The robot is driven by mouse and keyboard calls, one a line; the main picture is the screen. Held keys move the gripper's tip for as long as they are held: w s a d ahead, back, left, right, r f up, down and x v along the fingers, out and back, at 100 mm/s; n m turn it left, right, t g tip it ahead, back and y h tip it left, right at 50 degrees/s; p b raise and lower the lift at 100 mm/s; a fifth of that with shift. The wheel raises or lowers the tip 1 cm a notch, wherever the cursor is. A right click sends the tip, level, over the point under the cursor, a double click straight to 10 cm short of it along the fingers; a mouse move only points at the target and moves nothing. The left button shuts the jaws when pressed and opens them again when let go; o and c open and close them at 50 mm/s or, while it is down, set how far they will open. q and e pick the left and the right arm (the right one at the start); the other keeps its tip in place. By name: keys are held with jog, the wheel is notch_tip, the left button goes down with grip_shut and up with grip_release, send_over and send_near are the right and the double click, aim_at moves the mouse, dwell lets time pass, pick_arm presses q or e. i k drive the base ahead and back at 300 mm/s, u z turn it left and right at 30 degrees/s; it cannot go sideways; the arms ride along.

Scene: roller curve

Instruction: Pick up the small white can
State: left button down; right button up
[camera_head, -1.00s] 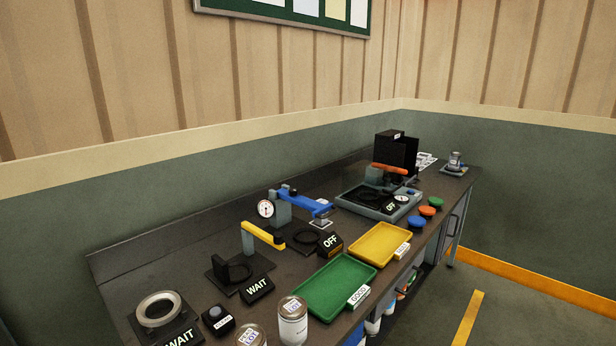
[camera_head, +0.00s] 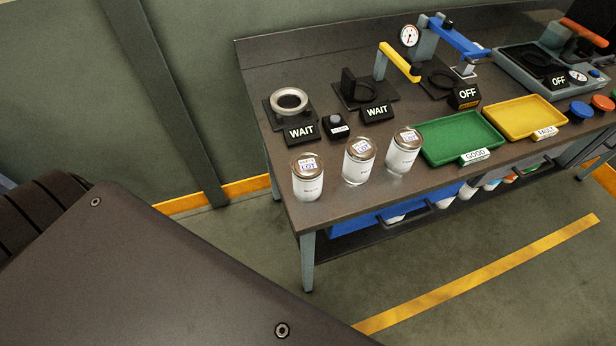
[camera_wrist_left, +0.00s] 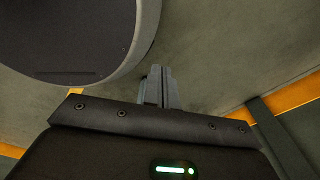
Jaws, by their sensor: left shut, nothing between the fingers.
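Three small white cans with metal lids and labels stand upright near the left front edge of the workbench in the head view: a left can (camera_head: 308,180), a middle can (camera_head: 359,163) and a right can (camera_head: 403,154). They look alike, and I cannot tell which one the task means. My left gripper (camera_wrist_left: 160,82) shows in the left wrist view, shut and empty, over the floor. It is away from the cans. My right gripper is in neither view.
The dark workbench (camera_head: 345,207) holds a green tray (camera_head: 435,155), a yellow tray (camera_head: 505,131), WAIT stations, a metal ring (camera_head: 290,98), and a blue-levered press (camera_head: 455,38). Blue bins sit on a shelf below. Floor in front of the bench is clear. My own dark body fills the lower left.

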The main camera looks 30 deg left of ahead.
aim_at(307, 168)
jog(key=z, duration=1.7)
jog(key=i, duration=2.8)
jog(key=u, duration=3.85)
